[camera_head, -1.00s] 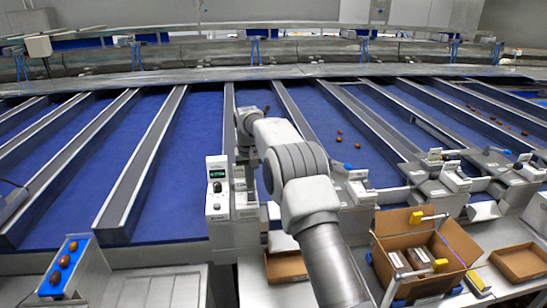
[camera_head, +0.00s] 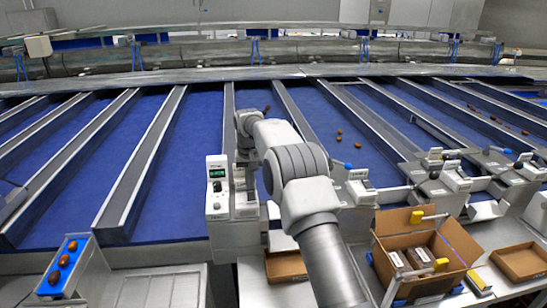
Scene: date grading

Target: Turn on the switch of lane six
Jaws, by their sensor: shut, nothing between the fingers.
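A pale control box (camera_head: 217,203) with a small green-lit display and a dark knob stands at the front end of a lane, left of my arm. Similar switch boxes stand to the right, one (camera_head: 360,189) with a blue-tipped lever just right of my arm. I cannot read any lane number, so I cannot tell which box is lane six. My gripper (camera_head: 246,165) points down just right of and behind the control box's top. It is shut and empty, and its tips are small and hard to make out. I cannot tell whether it touches anything.
Blue lanes with grey dividers run away behind the boxes. A few dates (camera_head: 339,132) lie on one lane, several on another farther right. An open cardboard box (camera_head: 462,250) and shallow trays (camera_head: 519,262) stand at front right. A blue holder (camera_head: 53,279) with dates sits front left.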

